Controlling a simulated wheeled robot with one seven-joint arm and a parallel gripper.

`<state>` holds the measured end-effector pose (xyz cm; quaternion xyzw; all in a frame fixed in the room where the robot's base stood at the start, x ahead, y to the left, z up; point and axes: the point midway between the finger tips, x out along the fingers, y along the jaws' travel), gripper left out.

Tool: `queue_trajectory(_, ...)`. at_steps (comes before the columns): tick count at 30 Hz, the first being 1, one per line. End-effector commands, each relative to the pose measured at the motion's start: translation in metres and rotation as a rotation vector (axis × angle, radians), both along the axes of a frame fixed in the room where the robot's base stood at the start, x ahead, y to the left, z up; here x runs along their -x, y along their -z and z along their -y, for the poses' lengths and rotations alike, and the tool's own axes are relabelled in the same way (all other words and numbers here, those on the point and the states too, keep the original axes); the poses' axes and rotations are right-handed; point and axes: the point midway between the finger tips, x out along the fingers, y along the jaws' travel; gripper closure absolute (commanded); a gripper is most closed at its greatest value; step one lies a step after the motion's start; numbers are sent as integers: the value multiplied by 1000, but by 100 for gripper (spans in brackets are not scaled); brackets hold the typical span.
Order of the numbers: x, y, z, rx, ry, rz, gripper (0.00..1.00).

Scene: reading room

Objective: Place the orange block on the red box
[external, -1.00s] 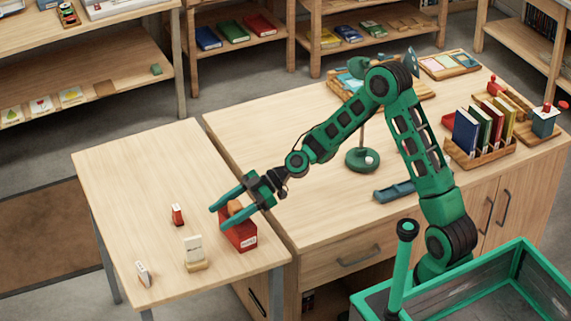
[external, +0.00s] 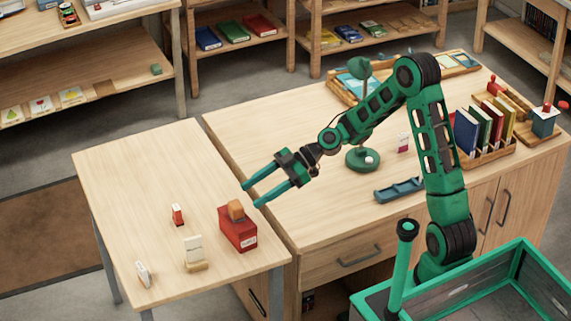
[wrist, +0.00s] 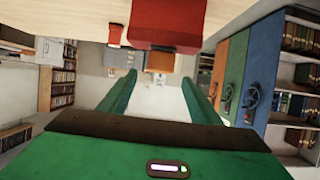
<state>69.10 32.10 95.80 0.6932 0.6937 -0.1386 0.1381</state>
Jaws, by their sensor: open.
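The orange block (external: 236,210) rests on top of the red box (external: 238,234), near the right edge of the small light-wood table. My gripper (external: 250,196) is open and empty, up and to the right of the block in the external view, with its fingers pointing toward the table. In the wrist view, which looks inverted, the red box (wrist: 168,25) hangs at the top. The orange-brown block (wrist: 160,62) shows just below it, between my spread fingers (wrist: 158,80).
A small red item (external: 178,214), a white card on a wooden stand (external: 194,252) and a whitish item (external: 143,273) stand on the small table (external: 125,185). The larger desk holds a green lamp base (external: 362,159), a blue tray (external: 398,191) and upright books (external: 480,135).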

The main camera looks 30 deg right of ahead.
Motion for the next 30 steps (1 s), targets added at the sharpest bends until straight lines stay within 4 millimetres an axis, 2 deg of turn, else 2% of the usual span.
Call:
queue_trajectory(11,0,-3,7,3,1,-1,43)
queue_trajectory(14,0,2,17,45,17,-12,43)
queue_trajectory(16,-1,8,35,112,49,-35,43)
queue_trajectory(20,-1,24,95,301,169,-116,43)
queue_trajectory(24,6,32,178,504,373,-242,43)
queue_trajectory(26,14,32,215,578,473,-302,43)
queue_trajectory(30,42,25,299,711,734,-454,43)
